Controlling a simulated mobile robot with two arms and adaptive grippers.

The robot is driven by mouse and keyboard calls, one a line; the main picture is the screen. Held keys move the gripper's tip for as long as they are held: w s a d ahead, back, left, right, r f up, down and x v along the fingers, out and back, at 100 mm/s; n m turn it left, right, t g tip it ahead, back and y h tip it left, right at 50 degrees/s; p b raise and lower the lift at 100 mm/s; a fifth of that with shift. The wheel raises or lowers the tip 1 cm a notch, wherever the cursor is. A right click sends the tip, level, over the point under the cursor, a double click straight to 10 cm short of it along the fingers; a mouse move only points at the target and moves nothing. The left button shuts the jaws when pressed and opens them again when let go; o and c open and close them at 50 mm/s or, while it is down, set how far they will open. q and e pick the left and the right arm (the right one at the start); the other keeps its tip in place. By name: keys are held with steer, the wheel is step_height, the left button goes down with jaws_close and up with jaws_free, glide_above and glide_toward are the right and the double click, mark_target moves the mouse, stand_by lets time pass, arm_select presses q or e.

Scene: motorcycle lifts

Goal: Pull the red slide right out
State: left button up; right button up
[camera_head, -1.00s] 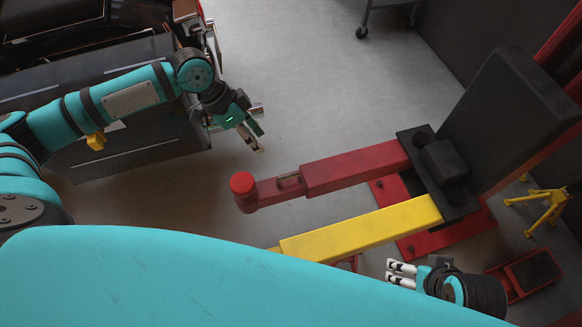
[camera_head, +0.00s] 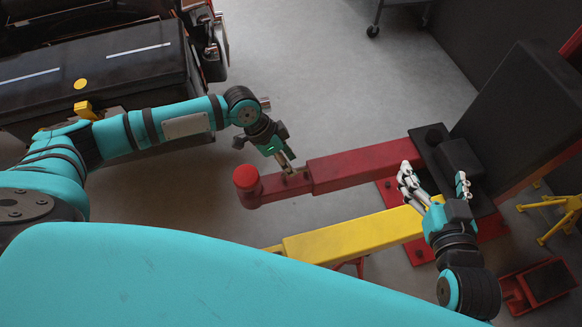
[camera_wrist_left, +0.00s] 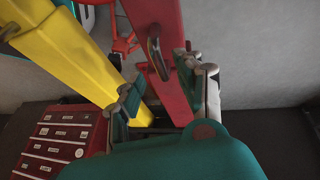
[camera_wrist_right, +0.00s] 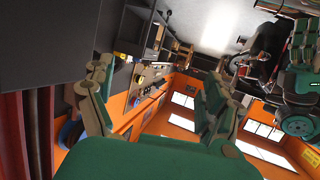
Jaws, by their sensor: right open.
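The red slide (camera_head: 270,188) is the inner bar of the red lift arm (camera_head: 360,167), with a round red pad (camera_head: 246,177) at its free end. A small metal handle sits on its upper face; it shows in the left wrist view (camera_wrist_left: 156,52). My left gripper (camera_head: 287,164) is down at the slide, close to where it enters the red sleeve. In the left wrist view its fingers (camera_wrist_left: 165,88) stand apart on either side of the red bar; contact is unclear. My right gripper (camera_head: 437,188) is open and empty above the yellow arm, near the black hub.
The yellow lift arm (camera_head: 350,234) runs beside the red one. A black post (camera_head: 515,110) stands at right, with a yellow stand (camera_head: 556,208) and a red jack (camera_head: 538,284) nearby. A dark cabinet (camera_head: 100,65) is at upper left.

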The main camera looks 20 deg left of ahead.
arm_select(q)
steer(key=shift+x, duration=1.2)
arm_select(e)
steer(key=shift+w+a+r+t+y, duration=0.15)
steer(key=shift+r+t, duration=0.25)
steer(key=shift+r, duration=0.15)
steer(key=shift+w+a+r+t+y, duration=0.1)
steer(key=shift+w+r+t, duration=0.1)
steer(key=shift+r+t, duration=0.3)
steer(key=shift+w+a+r+t+y, duration=0.15)
steer(key=shift+r+t, duration=0.15)
steer(key=shift+r, duration=0.35)
arm_select(q)
jaws_close()
